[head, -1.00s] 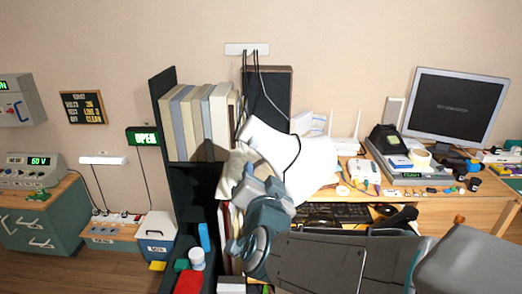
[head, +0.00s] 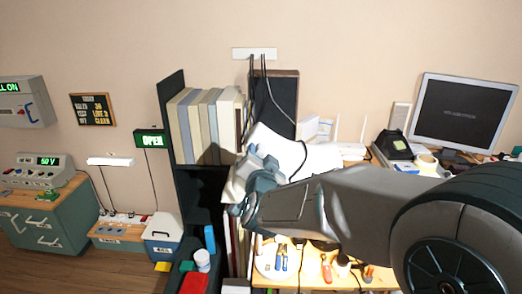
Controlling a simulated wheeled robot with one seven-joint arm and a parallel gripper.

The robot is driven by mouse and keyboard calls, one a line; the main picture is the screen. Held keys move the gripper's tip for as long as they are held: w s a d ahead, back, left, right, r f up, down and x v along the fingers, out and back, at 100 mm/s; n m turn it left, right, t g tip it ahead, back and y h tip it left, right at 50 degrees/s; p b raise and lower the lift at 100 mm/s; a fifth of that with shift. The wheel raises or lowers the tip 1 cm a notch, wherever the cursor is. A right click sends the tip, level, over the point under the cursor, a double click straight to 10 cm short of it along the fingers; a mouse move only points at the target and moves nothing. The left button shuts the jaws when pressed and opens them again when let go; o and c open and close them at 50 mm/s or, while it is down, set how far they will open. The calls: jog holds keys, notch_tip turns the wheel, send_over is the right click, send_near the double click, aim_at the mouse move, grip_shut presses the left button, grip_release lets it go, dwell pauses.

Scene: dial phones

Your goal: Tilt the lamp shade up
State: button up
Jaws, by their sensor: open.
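The white lamp shade (head: 276,146) is in the middle of the head view, in front of the dark speaker-like box and right of the shelf of books. A thin black curved line runs beside its right edge. My gripper (head: 247,176) is at the shade's lower left, overlapping it in the picture; I cannot tell whether it touches. Its jaws are open, though the fingertips are hard to make out against the pale shade. My arm hides the shade's lower right part and the lamp's base.
A dark bookshelf (head: 181,190) stands close on the left of my gripper. The desk (head: 312,262) holds pliers and small tools, brightly lit below my arm. A monitor (head: 464,112) and black dial phone (head: 393,144) stand at right.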

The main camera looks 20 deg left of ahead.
jog(key=shift+x, duration=0.95)
grip_shut()
